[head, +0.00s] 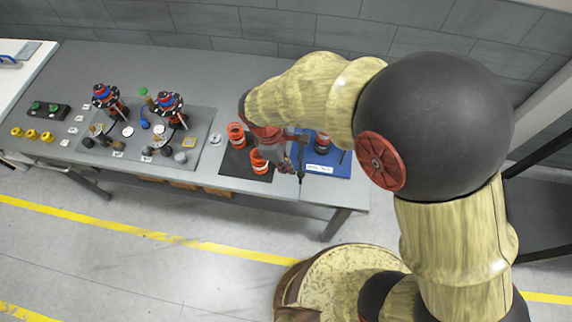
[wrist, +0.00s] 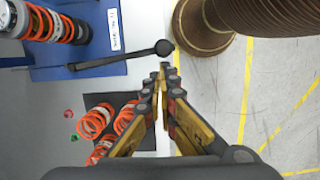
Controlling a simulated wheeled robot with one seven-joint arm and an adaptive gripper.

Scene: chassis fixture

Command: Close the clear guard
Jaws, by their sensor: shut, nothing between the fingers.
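The blue fixture board (head: 335,170) lies at the right end of the bench and carries a strut with an orange spring. In the wrist view the blue board (wrist: 95,65) is at upper left, with the orange-sprung strut (wrist: 52,25) lying on it. A dark bar with a round knob (wrist: 163,47) reaches past the board's edge. I cannot make out a clear panel for the guard in either view. My gripper (wrist: 163,69) is shut and empty, its fingertips appearing just below the knob; contact cannot be told. In the head view my gripper (head: 300,180) hangs at the bench's front edge, partly covering the board.
A black mat (head: 228,170) with orange springs (head: 236,133) lies left of the board; springs also show in the wrist view (wrist: 95,122). A grey mat (head: 205,125) farther left holds two strut assemblies and small parts. Floor in front of the bench is open.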

